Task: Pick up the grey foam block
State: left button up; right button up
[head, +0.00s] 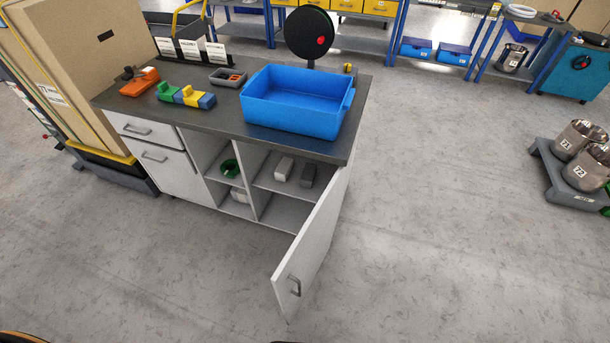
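A darker grey block (308,175) lies on the upper shelf of the right open compartment in the cabinet (195,172). A lighter grey block (284,168) lies beside it on the left, with a small gap. I cannot tell from this view which is foam. A pale object (238,195) lies lower in the left open compartment, partly hidden. The white cabinet door (312,243) with a metal handle (295,285) stands swung open to the front right. Neither of my grippers is in view.
On the dark worktop (215,118) stand a blue bin (297,112), a grey tray (228,78) and coloured blocks (187,96). A green ring (229,168) sits in the left compartment. Cardboard (75,75) stands left of the cabinet. The floor (430,230) in front and right is clear.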

aim_at(308, 177)
jog(key=i+j+z, duration=0.1)
jog(key=j+z, duration=0.15)
jog(key=j, duration=0.7)
jog(key=j+z, duration=0.3)
jog(key=j, duration=0.65)
jog(key=i+j+z, duration=0.1)
jog(key=j, duration=0.25)
jog(key=i+j+z, duration=0.25)
jog(key=i+j, duration=0.15)
jog(key=j, duration=0.3)
jog(key=i+j+z, duration=0.15)
jog(key=j, duration=0.2)
jog(key=i+j+z, duration=0.1)
jog(key=j, duration=0.3)
jog(key=i, duration=0.05)
